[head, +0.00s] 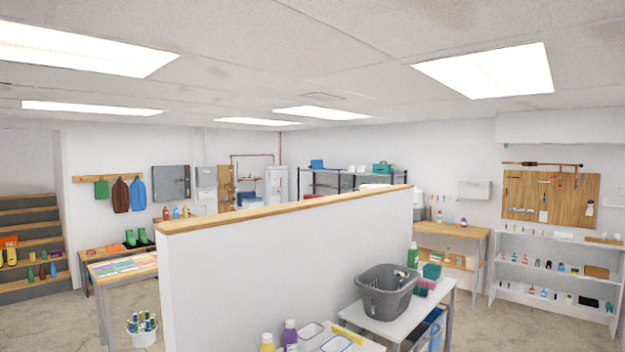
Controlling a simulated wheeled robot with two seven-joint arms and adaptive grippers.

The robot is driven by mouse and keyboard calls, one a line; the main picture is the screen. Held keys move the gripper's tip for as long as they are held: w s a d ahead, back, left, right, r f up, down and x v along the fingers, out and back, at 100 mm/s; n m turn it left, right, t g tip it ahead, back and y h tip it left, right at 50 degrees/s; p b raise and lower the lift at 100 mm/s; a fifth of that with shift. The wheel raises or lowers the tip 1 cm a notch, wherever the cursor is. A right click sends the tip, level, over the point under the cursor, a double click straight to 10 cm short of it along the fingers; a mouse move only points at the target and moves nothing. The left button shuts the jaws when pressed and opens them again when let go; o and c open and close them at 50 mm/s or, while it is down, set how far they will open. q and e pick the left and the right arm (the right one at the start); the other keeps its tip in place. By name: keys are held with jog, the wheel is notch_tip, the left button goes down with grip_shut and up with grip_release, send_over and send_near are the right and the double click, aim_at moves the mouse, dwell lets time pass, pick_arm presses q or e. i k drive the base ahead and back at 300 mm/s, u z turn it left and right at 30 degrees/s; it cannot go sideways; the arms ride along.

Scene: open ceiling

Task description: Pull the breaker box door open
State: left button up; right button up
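A grey box with a flat front (168,184), which looks like the breaker box, is mounted on the far wall left of centre. A darker strip runs along its right side. Its door looks shut, but it is too small to be sure. A lighter, narrower panel (206,178) hangs just right of it. Neither of my grippers is in view.
A white half wall (270,265) with a wooden cap stands close in front. A grey laundry basket (385,296) sits on a white table to its right. A bench (122,268) and a bucket of bottles (143,335) stand left, with some bare floor around them.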

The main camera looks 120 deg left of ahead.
aim_at(208, 176)
jog(key=u, duration=5.45)
jog(key=i, duration=7.2)
